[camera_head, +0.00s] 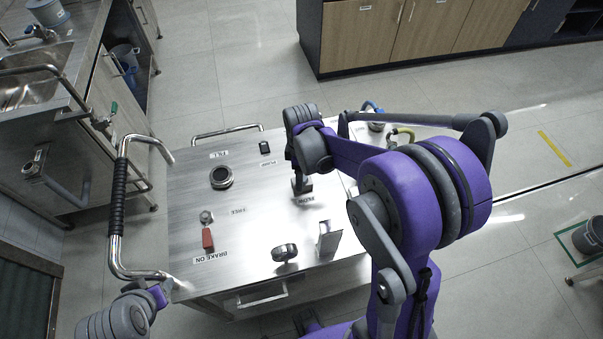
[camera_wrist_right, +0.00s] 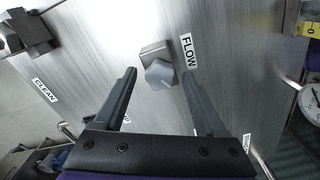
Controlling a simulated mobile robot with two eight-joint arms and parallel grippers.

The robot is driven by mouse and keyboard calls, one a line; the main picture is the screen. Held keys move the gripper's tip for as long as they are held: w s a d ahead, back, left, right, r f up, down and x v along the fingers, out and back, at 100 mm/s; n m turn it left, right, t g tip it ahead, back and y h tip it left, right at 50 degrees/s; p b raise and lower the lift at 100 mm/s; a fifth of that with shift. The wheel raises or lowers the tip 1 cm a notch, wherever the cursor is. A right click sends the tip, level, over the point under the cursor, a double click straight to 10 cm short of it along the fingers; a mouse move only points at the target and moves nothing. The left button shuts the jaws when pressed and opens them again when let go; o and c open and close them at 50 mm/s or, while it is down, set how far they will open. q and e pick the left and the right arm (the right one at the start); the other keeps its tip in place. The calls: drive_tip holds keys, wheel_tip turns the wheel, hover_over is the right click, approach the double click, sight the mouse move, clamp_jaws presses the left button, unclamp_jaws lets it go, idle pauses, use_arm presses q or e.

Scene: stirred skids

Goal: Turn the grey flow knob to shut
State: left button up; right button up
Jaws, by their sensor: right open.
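The grey flow knob (camera_wrist_right: 160,74) shows in the right wrist view, a light grey faceted knob on a square metal base beside the FLOW label (camera_wrist_right: 188,50). My right gripper (camera_wrist_right: 159,82) is open, with its two dark fingers apart on either side of the knob in that view. Whether the fingers touch it cannot be told. In the head view, the right gripper (camera_head: 302,184) is over the FLOW spot of the steel panel (camera_head: 250,215), and the knob is hidden there. My left arm's end shows at the bottom left by the push handle; its fingers cannot be made out.
The panel also carries a round black fitting (camera_head: 221,177), a red lever (camera_head: 208,239), a black knob (camera_head: 285,252) and an upright metal plate (camera_head: 328,240). A black-gripped push handle (camera_head: 118,200) stands at the left. A sink counter (camera_head: 45,85) is beyond it.

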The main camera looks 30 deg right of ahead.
clamp_jaws()
idle(0.3)
